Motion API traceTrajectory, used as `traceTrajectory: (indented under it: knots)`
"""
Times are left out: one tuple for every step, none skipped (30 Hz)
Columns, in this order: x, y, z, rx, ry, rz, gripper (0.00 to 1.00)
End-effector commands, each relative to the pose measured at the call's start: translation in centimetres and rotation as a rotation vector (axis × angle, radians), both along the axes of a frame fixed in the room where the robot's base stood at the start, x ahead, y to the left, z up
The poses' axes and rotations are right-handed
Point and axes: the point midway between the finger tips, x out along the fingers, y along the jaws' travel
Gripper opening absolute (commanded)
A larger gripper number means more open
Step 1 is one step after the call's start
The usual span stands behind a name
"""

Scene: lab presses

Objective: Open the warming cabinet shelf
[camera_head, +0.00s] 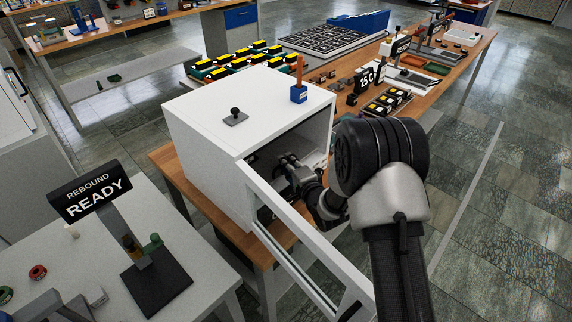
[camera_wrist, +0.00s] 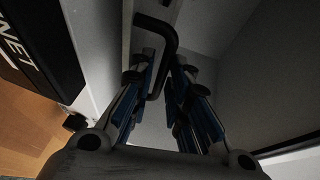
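The white warming cabinet (camera_head: 215,130) stands on a wooden table with its front open. Its white door (camera_head: 305,240) is swung out towards the viewer. My gripper (camera_head: 288,163) reaches into the dim inside of the cabinet; a pale shelf-like surface (camera_head: 312,152) lies beside it. In the wrist view, a bent black handle (camera_wrist: 170,35) runs down between the fingertips of my gripper (camera_wrist: 163,65). The fingers stand apart, with a gap on the right side of the handle. What the handle is fixed to is partly hidden.
A blue block (camera_head: 298,94) with an upright orange stick and a black knob (camera_head: 235,115) sit on the cabinet top. The open door's edge runs close beside my arm. A "REBOUND READY" sign (camera_head: 90,195) stands on the left table.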

Motion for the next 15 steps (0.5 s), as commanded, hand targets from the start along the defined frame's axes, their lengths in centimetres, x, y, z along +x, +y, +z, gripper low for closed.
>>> traceTrajectory:
  knots:
    - [0.42,0.25,-0.17,0.0,-0.001,0.0,0.17]
    - [0.58,0.34,-0.22,0.0,0.0,0.0,0.17]
    - [0.78,0.43,-0.24,0.001,0.0,0.0,0.17]
    - [0.89,0.48,-0.24,0.001,0.0,-0.001,0.17]
    - [0.97,0.52,-0.25,0.001,0.0,-0.001,0.17]
    - [1.02,0.55,-0.26,0.0,0.001,-0.001,0.17]
    - [1.05,0.57,-0.25,0.0,0.001,-0.001,0.17]
    - [1.06,0.57,-0.25,0.0,0.001,-0.001,0.17]
    - [1.06,0.57,-0.25,0.0,0.001,-0.001,0.17]
    - [1.05,0.57,-0.23,0.0,0.001,-0.001,0.17]
    - [1.05,0.57,-0.23,0.0,0.001,-0.001,0.17]
    - [1.05,0.57,-0.22,0.0,0.001,-0.001,0.17]
    - [1.05,0.57,-0.22,0.0,0.001,-0.001,0.17]
    - [1.05,0.57,-0.22,0.0,0.001,-0.001,0.14]
    - [1.04,0.56,-0.22,0.0,0.001,-0.001,0.12]
